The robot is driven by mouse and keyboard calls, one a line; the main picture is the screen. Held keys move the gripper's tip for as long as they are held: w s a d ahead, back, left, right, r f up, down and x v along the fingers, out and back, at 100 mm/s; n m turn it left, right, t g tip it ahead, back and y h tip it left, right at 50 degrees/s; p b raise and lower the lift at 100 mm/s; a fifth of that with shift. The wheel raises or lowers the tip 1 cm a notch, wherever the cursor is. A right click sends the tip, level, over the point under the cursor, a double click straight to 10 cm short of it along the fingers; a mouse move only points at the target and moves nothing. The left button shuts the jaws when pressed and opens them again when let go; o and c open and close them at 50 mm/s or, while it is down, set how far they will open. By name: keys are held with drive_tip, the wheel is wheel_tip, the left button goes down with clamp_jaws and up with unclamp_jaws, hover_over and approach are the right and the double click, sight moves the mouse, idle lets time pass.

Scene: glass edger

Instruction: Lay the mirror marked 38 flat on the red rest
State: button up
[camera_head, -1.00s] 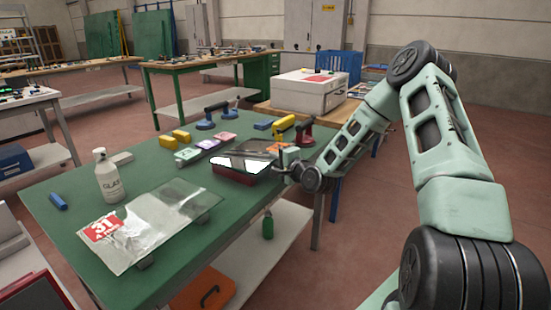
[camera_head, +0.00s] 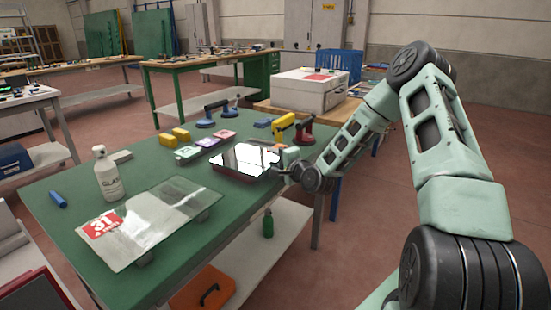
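A mirror (camera_head: 243,158) with a bright reflecting face lies nearly flat over the dark red rest (camera_head: 236,176) on the green table. Only a strip of the rest shows under the mirror's near edge, so full contact cannot be seen. No number is readable on the mirror. My gripper (camera_head: 285,168) is at the mirror's right edge, low over the table's right side. Its fingers are small and dark, and whether they are closed on the edge or just beside it cannot be told.
A clear glass pane with a red label (camera_head: 150,222) lies at the front left on small supports. A white bottle (camera_head: 108,174) stands behind it.

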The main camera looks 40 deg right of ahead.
drive_tip(key=shift+f, duration=0.1)
drive_tip(key=shift+s, duration=0.4)
drive_tip(key=shift+s+a+r+p, duration=0.1)
drive_tip(key=shift+s+r+p, duration=0.4)
drive_tip(key=shift+s, duration=2.25)
drive_tip(key=shift+s+a+r+p, duration=0.15)
drive_tip(key=shift+s+p, duration=0.6)
drive_tip(key=shift+s, duration=2.05)
drive_tip(key=shift+s+a+r+p, duration=0.15)
drive_tip(key=shift+s+p, duration=0.5)
drive_tip(key=shift+s, duration=2.1)
